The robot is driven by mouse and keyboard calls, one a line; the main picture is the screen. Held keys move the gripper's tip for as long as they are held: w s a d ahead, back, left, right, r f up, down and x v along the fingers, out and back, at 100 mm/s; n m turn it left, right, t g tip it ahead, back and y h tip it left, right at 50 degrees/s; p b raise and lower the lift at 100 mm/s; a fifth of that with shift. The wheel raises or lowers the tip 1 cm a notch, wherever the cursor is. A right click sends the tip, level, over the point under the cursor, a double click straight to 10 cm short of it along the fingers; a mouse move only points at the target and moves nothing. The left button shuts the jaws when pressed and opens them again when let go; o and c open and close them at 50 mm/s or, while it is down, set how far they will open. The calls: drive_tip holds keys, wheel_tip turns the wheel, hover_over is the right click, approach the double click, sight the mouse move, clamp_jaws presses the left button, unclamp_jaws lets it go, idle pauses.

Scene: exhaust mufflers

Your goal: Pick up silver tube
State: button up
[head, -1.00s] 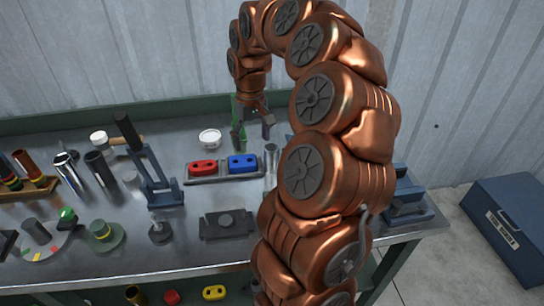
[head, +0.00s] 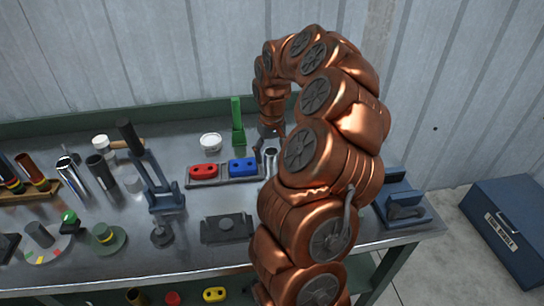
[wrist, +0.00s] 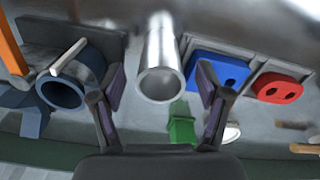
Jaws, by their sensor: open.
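A silver tube (head: 271,158) stands upright on the metal workbench, to the right of the blue block, partly hidden by my arm in the head view. In the wrist view the silver tube (wrist: 161,62) shows its open end, between and beyond my fingers. My gripper (wrist: 160,88) is open and empty, with one finger on each side of the tube's line. In the head view my gripper (head: 268,134) is just above and behind the tube, mostly hidden by my arm. Another shiny silver tube (head: 69,172) leans at the left of the bench.
Red (head: 203,172) and blue (head: 243,167) two-hole blocks sit in a tray left of the tube. A green upright piece (head: 238,122) and a white dish (head: 210,142) stand behind. A blue vise (head: 401,205) is at the right. A tall lever clamp (head: 150,165) stands left.

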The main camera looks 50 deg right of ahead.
drive_tip(key=shift+f, duration=1.25)
drive_tip(key=c, duration=1.1)
